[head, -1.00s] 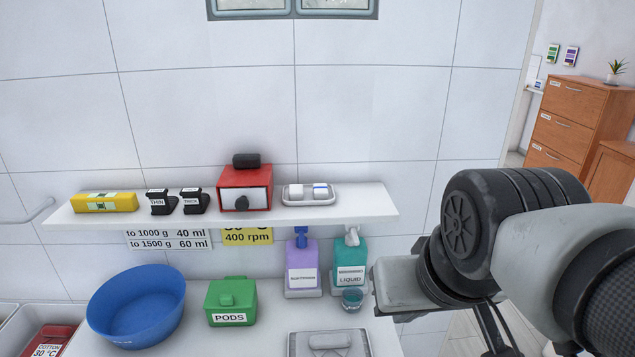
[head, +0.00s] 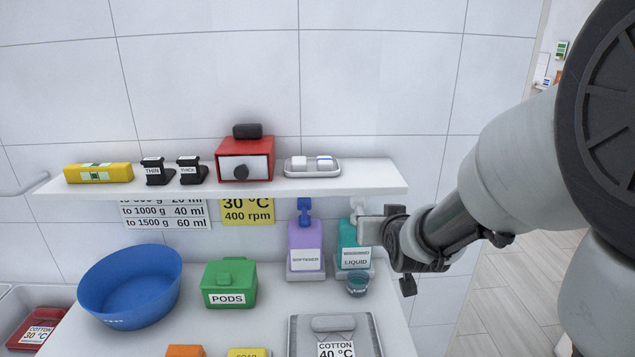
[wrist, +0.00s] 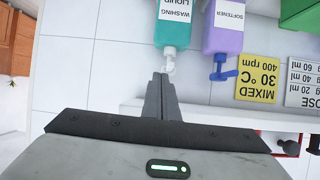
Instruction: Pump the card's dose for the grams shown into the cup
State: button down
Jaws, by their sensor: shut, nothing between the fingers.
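The teal washing liquid bottle (head: 349,236) with a white pump head (head: 357,205) stands under the shelf, right of the purple softener bottle (head: 305,245). The small clear cup (head: 358,285) stands in front of the washing liquid; its inside looks teal, but I cannot tell its level. The dose card (head: 165,213) reads to 1000 g 40 ml and to 1500 g 60 ml; its top line is partly covered by the shelf. My gripper (wrist: 160,78) is shut and empty, its fingertips at the washing liquid's pump head in the wrist view; contact is unclear. No grams reading is legible.
The shelf (head: 370,181) runs close above the pumps. A yellow MIXED 30 °C card (head: 247,210) hangs on the wall. A blue bowl (head: 130,285), green PODS box (head: 229,284) and grey flat device with a COTTON card (head: 360,325) occupy the counter.

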aim_at(361, 205)
jog(key=shift+w+a+r+n+t+b, duration=0.15)
jog(key=shift+w+a+r+t, duration=0.1)
jog(key=shift+w+t, duration=0.2)
jog(key=shift+w+a+r+n+t+b, duration=0.1)
jog(key=shift+w+a+t, duration=0.2)
jog(key=shift+w, duration=0.2)
jog(key=shift+w+a+r+n+t+b, duration=0.1)
jog(key=shift+w+a+r+t+b, duration=0.1)
jog(key=shift+w+t, duration=0.25)
jog(key=x, duration=1)
jog(key=shift+a, duration=0.15)
jog(key=shift+f, duration=0.1)
notch_tip(361, 205, down, 2)
jog(key=b, duration=0.2)
jog(key=shift+b, duration=0.35)
jog(key=shift+s, duration=0.1)
jog(key=shift+f, duration=0.1)
